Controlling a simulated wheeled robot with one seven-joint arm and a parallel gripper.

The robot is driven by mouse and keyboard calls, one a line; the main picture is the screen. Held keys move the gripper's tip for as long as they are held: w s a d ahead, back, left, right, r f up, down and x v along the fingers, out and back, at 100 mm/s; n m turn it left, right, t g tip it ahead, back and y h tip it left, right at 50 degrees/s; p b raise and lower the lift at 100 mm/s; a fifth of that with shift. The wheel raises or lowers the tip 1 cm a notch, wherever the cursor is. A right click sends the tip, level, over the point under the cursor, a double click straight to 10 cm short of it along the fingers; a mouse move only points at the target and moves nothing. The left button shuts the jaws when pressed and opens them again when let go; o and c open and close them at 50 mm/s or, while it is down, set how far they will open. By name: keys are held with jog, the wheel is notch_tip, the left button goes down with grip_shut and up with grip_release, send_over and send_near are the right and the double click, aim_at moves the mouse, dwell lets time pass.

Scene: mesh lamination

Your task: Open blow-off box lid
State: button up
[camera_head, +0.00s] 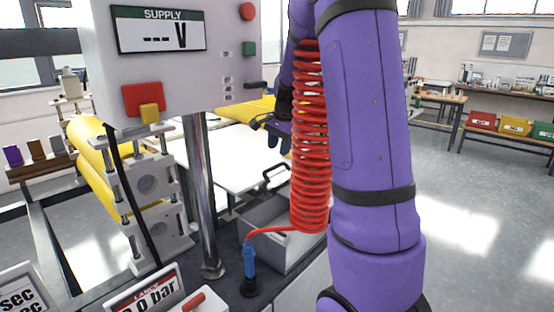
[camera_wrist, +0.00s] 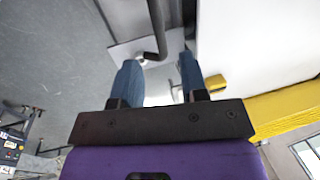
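The grey blow-off box (camera_head: 262,243) stands on the dark bench behind the red coiled hose, which hides its right part. A dark bar handle (camera_head: 277,176) stands at the box's far side. I cannot clearly tell the lid's outline or angle. My gripper (camera_head: 279,146) is above and near the handle in the head view, partly hidden by the hose and my arm. In the wrist view, my gripper (camera_wrist: 158,57) has its two blue fingers well apart.
The red coiled hose (camera_head: 311,150) hangs beside my arm and runs to a blue fitting (camera_head: 249,262). A metal post (camera_head: 200,190) carries the supply panel (camera_head: 165,60). Yellow rollers (camera_head: 92,165) stand left. A white sheet (camera_head: 232,152) lies behind the box. Open floor is right.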

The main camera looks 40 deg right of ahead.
aim_at(280, 166)
jog(key=r, duration=0.3)
jog(key=shift+s+r, duration=0.25)
jog(key=shift+s, duration=0.1)
jog(key=shift+s, duration=0.3)
jog(key=c, duration=0.6)
jog(key=s, duration=0.1)
jog(key=s+t, duration=0.2)
jog(key=s, duration=0.1)
jog(key=shift+s+a+f, duration=0.1)
jog(key=shift+a+f, duration=0.2)
jog(key=shift+a, duration=0.1)
grip_shut()
jog(key=shift+t, duration=0.3)
jog(key=x, duration=1)
